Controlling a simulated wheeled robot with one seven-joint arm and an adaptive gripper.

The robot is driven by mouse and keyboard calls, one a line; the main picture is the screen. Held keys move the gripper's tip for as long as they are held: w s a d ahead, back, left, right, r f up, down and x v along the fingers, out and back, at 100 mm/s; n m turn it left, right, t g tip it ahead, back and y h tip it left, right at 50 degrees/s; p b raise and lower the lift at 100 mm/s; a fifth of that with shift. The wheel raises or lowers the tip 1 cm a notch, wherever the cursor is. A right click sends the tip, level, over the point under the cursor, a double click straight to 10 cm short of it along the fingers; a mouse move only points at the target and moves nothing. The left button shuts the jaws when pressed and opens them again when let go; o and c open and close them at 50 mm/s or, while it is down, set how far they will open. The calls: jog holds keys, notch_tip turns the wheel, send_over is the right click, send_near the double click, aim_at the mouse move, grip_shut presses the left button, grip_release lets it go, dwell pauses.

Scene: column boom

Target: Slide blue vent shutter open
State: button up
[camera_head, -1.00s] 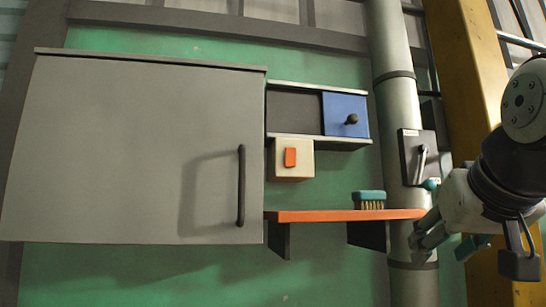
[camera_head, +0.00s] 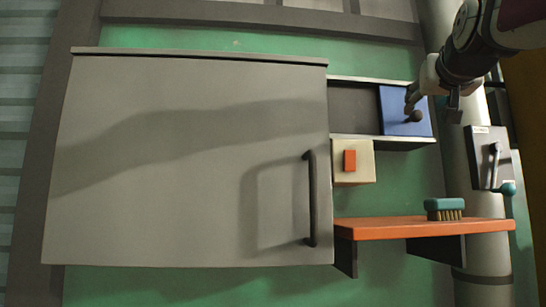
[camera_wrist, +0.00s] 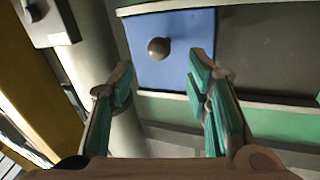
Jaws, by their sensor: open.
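The blue vent shutter (camera_head: 397,107) sits at the right end of its rail frame, with a dark panel (camera_head: 353,108) to its left. A dark round knob (camera_head: 416,116) stands out from it. My gripper (camera_head: 432,106) is open in front of the shutter's right part, close to the knob. In the wrist view, the shutter (camera_wrist: 185,30) and knob (camera_wrist: 158,47) lie just beyond my gripper (camera_wrist: 162,72), with the knob between the lines of the two teal-padded fingers. I see no clear contact with the knob.
A large grey cabinet (camera_head: 180,150) with a vertical handle (camera_head: 311,200) stands left. Below the vent are a beige box with an orange switch (camera_head: 350,160) and an orange shelf (camera_head: 400,229) holding a brush (camera_head: 444,206). A lever panel (camera_head: 488,158) is on the pipe at right.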

aim_at(417, 113)
jog(key=p+x, duration=0.1)
jog(key=x, duration=0.6)
grip_shut()
